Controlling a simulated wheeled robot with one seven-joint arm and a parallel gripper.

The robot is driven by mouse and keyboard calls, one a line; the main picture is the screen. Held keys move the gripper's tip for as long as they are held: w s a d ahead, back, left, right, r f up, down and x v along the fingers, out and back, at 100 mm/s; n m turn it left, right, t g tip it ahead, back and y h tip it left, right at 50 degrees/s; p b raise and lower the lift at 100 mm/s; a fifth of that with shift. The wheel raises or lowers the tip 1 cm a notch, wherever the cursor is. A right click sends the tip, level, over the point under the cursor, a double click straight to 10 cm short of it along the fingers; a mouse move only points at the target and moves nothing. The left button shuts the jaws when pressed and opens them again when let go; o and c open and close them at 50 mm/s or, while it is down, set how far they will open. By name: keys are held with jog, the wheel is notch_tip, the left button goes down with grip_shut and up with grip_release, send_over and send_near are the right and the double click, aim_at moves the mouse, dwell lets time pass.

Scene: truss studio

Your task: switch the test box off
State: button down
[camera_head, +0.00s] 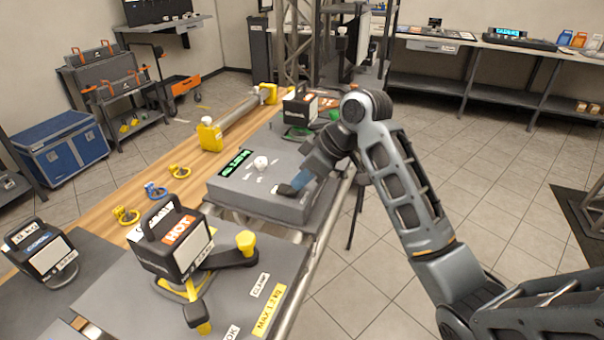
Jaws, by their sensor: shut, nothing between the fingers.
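The test box (238,203) is a low grey box on the bench, with a lit green display (235,163) along its far left edge. A white round knob (261,162) and several small white markings are on its top face. My gripper (283,190) is shut and empty, its dark tip low over the right part of the top face, nearer than the knob and apart from it. I cannot tell whether the tip touches the box. My gripper and wrist hide the right part of the top face.
A lamp-like box marked HOT (182,244) and a black-and-yellow clamp (230,256) stand in front. A grey tube with yellow ends (238,113) and another dark box (299,106) stand behind.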

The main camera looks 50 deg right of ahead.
jog(key=shift+s+f+t+y+b, duration=0.15)
jog(key=shift+f+t+y+b, duration=0.15)
jog(key=shift+f+t+b, duration=0.65)
jog(key=shift+s+b, duration=0.15)
jog(key=shift+b, duration=0.75)
jog(key=shift+s+r+t, duration=0.1)
jog(key=shift+t, duration=0.25)
jog(key=shift+r, duration=0.35)
jog(key=shift+d+r+p, duration=0.1)
jog(key=shift+r+p, duration=0.6)
jog(key=shift+p, duration=0.1)
